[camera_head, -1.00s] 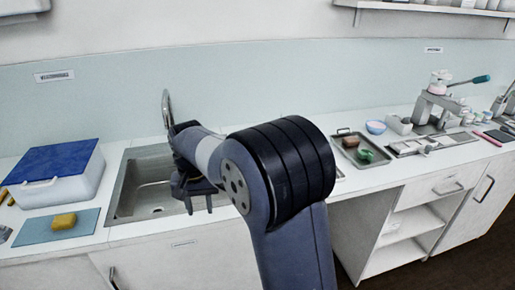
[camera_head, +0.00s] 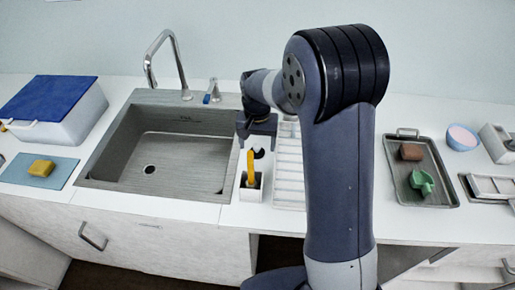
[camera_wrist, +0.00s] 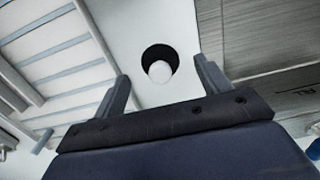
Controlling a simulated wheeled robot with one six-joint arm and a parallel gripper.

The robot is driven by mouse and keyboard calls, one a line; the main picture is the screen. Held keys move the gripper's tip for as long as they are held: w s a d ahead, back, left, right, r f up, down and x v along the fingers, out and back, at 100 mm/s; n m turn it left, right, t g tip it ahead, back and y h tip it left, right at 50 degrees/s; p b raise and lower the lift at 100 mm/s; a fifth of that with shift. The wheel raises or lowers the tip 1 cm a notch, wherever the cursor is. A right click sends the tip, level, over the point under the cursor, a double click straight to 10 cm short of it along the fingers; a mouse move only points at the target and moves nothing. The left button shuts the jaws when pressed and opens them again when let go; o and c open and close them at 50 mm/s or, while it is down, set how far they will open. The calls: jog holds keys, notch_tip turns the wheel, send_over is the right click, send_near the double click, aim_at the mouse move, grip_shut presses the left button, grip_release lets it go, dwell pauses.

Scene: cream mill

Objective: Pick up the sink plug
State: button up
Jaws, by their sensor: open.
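The sink plug, a black disc with a pale round knob, shows in the wrist view (camera_wrist: 158,57) on the white counter. It lies between and beyond my open fingertips (camera_wrist: 161,72). In the head view a small dark shape, likely the plug (camera_head: 259,153), sits on the strip between the sink and the ribbed drainer, partly behind a yellow handle. My gripper (camera_head: 257,139) is just above it, open and empty. The exact gap between fingers and plug cannot be told.
A white holder (camera_head: 251,190) with a yellow-handled tool (camera_head: 251,165) stands close in front. The grey sink (camera_head: 215,150) with its tap (camera_head: 168,55) is left; the ribbed drainer (camera_head: 289,170) is right. A tray (camera_head: 432,190) with small items lies further right.

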aim_at(257, 145)
jog(key=shift+f, duration=0.9)
jog(key=shift+c, duration=0.2)
jog(key=c, duration=1)
jog(key=shift+o, duration=0.2)
notch_tip(257, 145, up, 10)
jog(key=shift+r+b, duration=0.1)
jog(key=shift+b, duration=0.4)
